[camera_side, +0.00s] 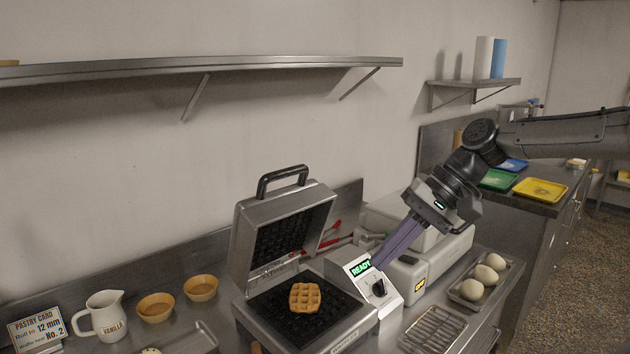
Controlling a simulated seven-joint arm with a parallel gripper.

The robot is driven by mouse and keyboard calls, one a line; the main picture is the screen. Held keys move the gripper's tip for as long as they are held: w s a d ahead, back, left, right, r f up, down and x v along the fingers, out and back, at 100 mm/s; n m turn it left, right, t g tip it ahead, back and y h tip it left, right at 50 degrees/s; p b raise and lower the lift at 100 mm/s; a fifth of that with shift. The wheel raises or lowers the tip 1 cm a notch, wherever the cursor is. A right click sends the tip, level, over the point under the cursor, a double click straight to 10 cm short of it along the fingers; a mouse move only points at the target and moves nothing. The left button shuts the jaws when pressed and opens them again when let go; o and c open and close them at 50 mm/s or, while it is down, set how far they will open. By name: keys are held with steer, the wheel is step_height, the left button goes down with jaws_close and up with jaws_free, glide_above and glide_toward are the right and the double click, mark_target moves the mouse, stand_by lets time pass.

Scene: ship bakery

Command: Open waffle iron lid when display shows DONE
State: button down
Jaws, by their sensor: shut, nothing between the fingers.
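The waffle iron (300,318) stands open on the steel counter. Its lid (280,232) is raised and tilted back, with the black handle (282,178) at the top. A golden waffle (305,297) lies on the dark lower plate. The control box to the right has a green display (360,268) that reads READY, not DONE, and a black knob (379,288). My gripper (378,266) is shut and empty. Its purple fingers point down-left with their tips close to the display and knob; I cannot tell if they touch the box.
A steel tray with eggs (486,280) and a wire rack (433,330) lie at the right. A vanilla jug (104,316), two brown bowls (156,307) and a pastry card (36,331) stand at the left. A long shelf (200,66) runs overhead. Pale equipment stands behind the control box.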

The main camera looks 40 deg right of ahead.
steer(key=w+r+m+t, duration=0.1)
steer(key=w+r+t, duration=0.3)
steer(key=w+t, duration=0.15)
steer(key=m+t+h, duration=0.3)
steer(key=t, duration=0.1)
glide_toward(293, 172)
steer(key=s, duration=0.3)
steer(key=s+d+m+t+h, duration=0.1)
steer(key=s+d+m+h, duration=0.1)
steer(key=d+m+h, duration=0.15)
steer(key=s+a+r, duration=0.1)
steer(key=s+a, duration=0.1)
steer(key=a, duration=0.3)
steer(key=shift+m+y, duration=0.25)
steer(key=shift+m, duration=0.1)
steer(key=x, duration=1.3)
steer(key=shift+w+a+f, duration=0.1)
steer(key=shift+w+a, duration=0.2)
steer(key=shift+w, duration=0.05)
